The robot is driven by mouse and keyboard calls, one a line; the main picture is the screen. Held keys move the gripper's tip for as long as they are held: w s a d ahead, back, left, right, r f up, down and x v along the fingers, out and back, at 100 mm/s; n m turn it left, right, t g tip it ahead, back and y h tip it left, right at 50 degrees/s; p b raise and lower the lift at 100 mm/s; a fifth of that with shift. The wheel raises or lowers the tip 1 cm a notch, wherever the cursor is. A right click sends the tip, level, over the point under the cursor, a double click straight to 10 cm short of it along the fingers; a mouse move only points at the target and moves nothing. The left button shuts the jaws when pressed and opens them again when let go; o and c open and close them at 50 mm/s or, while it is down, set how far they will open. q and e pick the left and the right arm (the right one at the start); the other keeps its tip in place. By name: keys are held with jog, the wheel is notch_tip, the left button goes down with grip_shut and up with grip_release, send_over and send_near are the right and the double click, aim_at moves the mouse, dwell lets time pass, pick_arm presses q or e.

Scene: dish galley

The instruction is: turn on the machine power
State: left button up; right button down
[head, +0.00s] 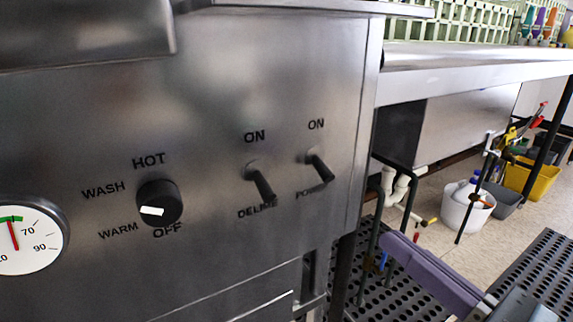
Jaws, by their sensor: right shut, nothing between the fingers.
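The power switch (319,167) is a dark toggle lever on the steel machine front (230,70). Its lever points down and right, away from the ON label above, and partly covers the lettering below. My right gripper (391,243) shows at the lower right as a long purple-grey shape, with its tip below and right of the power switch. Its fingers are shut and empty, and it appears apart from the lever. My left gripper is not in view.
A similar delime lever (260,182) points down, left of the power switch. A black knob (159,203) and round gauge (22,236) are farther left. A steel counter (470,66) extends right. A white bucket (466,208) and yellow bin (530,178) stand on the floor.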

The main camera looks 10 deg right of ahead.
aim_at(321, 168)
pick_arm(q)
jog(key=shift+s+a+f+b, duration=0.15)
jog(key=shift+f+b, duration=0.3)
jog(key=shift+b, duration=0.05)
pick_arm(e)
jog(key=shift+n+y, duration=0.4)
jog(key=shift+n, duration=0.1)
jog(key=x, duration=1)
jog(key=shift+a, duration=0.4)
jog(key=shift+s, duration=0.1)
